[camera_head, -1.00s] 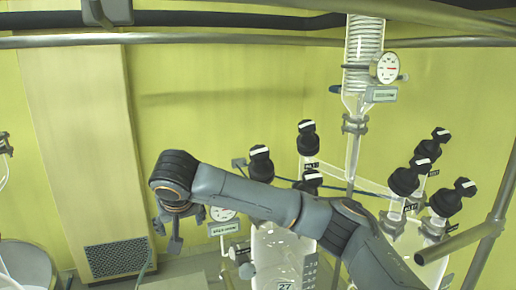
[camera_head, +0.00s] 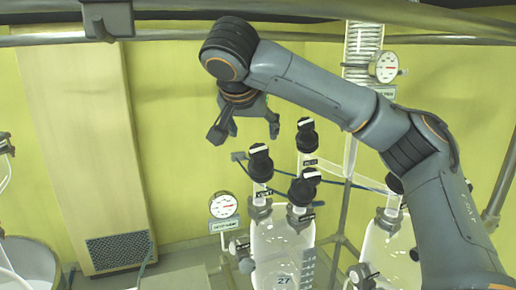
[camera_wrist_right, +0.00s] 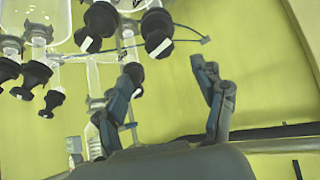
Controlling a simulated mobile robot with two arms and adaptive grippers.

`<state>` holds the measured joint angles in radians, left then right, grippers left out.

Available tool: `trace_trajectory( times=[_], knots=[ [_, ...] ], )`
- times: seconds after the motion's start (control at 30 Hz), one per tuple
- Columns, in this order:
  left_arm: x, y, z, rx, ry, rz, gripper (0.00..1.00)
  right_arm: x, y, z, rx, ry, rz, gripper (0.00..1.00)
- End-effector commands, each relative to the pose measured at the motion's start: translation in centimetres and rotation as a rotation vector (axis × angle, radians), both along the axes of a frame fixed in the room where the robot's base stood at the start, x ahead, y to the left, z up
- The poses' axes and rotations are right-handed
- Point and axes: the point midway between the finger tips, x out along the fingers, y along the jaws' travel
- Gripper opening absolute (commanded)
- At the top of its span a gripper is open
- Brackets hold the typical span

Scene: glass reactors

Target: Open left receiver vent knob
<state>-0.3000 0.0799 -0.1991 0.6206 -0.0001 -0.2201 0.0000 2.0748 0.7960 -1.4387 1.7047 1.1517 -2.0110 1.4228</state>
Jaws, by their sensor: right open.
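The left receiver (camera_head: 283,248) is a clear glass vessel marked 27. Three black knobs with white-striped tops stand on it: a left one (camera_head: 260,163), a rear one (camera_head: 307,136) and a front right one (camera_head: 303,188). Small labels sit below them, too blurred to tell surely which is the vent. My right gripper (camera_head: 245,132) is open and empty, above and left of the knobs, touching none. In the right wrist view its two fingers (camera_wrist_right: 165,72) are spread apart, with black knobs (camera_wrist_right: 157,32) beyond them. My left gripper is not seen.
A round gauge (camera_head: 223,206) stands left of the receiver. Another vessel (camera_head: 388,245) stands to the right, partly hidden by my right arm. A coiled glass condenser (camera_head: 363,40) with a gauge (camera_head: 384,67) rises behind. A metal rail (camera_head: 170,38) crosses the top.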

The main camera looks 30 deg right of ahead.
Motion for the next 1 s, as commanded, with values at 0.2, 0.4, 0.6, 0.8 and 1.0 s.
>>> trace_trajectory(
  times=[0.2,0.4,0.6,0.8,1.0],
  knots=[
    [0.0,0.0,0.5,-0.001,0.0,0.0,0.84,1.6,-1.5,-2.4,0.002,0.005,0.002,0.69],
    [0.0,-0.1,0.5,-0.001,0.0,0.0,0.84,3.0,-2.7,-4.3,0.002,0.005,0.001,0.69],
    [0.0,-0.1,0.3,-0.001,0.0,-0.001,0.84,4.2,-3.9,-5.9,0.002,0.004,0.001,0.69],
    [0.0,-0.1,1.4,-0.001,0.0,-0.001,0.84,5.3,-5.0,-7.1,0.0,0.002,0.0,0.69],
    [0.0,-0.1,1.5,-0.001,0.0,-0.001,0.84,5.6,-5.3,-7.6,-0.001,-0.001,0.001,0.69]
  ],
)
